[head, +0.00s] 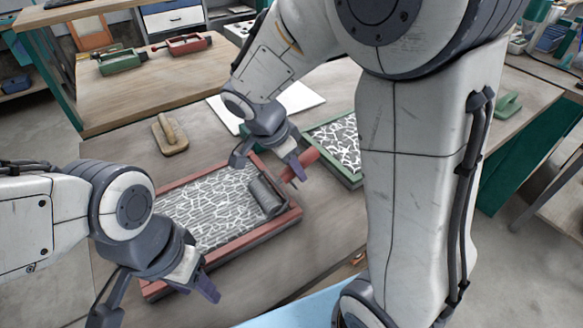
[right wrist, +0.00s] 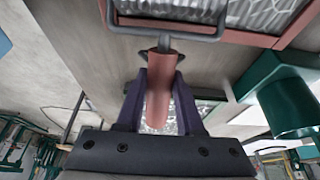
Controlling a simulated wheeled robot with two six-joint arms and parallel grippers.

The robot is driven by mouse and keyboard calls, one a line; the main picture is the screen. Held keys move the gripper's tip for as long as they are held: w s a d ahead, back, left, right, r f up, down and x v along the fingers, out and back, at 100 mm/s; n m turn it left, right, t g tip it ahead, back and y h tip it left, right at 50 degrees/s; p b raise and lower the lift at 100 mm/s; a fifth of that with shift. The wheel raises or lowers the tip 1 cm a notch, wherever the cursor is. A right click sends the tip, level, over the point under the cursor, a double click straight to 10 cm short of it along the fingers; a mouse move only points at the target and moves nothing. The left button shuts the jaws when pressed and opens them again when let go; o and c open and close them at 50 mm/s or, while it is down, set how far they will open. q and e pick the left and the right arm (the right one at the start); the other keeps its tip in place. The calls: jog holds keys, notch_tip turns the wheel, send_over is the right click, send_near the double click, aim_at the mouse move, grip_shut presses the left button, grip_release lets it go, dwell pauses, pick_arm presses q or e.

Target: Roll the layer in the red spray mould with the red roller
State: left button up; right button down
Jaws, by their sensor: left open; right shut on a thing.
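The red spray mould (head: 278,222) lies on the table in the head view, a shallow tray with a white fibre layer (head: 205,205) over a grey ribbed bed. My right gripper (head: 268,165) is shut on the red handle of the red roller (head: 303,163). The roller's dark grey cylinder (head: 267,197) is at the right end of the mould, over the layer; I cannot tell whether it touches. In the right wrist view the red handle (right wrist: 158,100) sits between the fingers. My left gripper (head: 160,300) is open and empty by the mould's front left corner.
A green mould (head: 352,178) with a white layer stands right of the red one, partly hidden by my right arm. A wooden float (head: 170,135) and a white sheet (head: 300,97) lie behind. Red (head: 188,43) and green (head: 118,62) items stand on the far bench.

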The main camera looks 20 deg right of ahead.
jog(key=shift+r, duration=0.1)
jog(key=shift+r+p, duration=2.45)
jog(key=shift+r, duration=1.1)
jog(key=shift+f, duration=0.1)
jog(key=shift+a, duration=0.1)
